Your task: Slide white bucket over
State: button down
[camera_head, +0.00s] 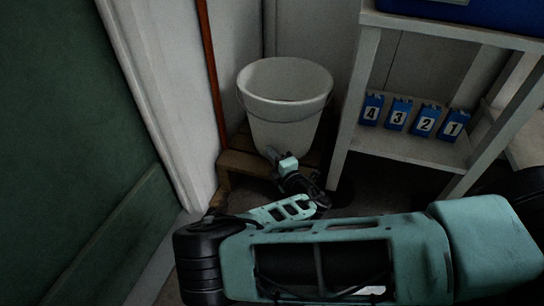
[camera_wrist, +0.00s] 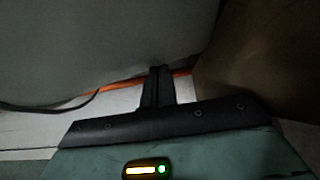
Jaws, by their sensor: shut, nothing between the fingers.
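The white bucket (camera_head: 284,112) stands upright on a low wooden stand in the corner, in the head view. Its thin handle hangs along its side. My gripper (camera_head: 272,154) is at the lower front of the bucket, very near or touching its wall; I cannot tell which. In the wrist view, my gripper's fingers (camera_wrist: 158,84) are closed together with nothing between them. The large grey surface (camera_wrist: 90,40) filling the upper left there appears to be the bucket wall, close to the fingertips.
The wooden stand (camera_head: 245,163) is low and slatted. A white shelf unit (camera_head: 413,149) stands close to the bucket's right and holds several blue numbered blocks (camera_head: 398,114). A reddish-brown pole (camera_head: 212,70) leans at the left, by the white door frame (camera_head: 165,100) and green panel (camera_head: 70,120).

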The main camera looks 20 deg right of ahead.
aim_at(284, 98)
jog(key=w+d, duration=0.3)
jog(key=w, duration=0.2)
jog(key=w+d+p, duration=0.1)
jog(key=w+d, duration=0.2)
jog(key=w, duration=0.2)
jog(key=w+d+p, duration=0.1)
jog(key=w+d, duration=0.3)
jog(key=w, duration=0.1)
jog(key=shift+w+d, duration=0.1)
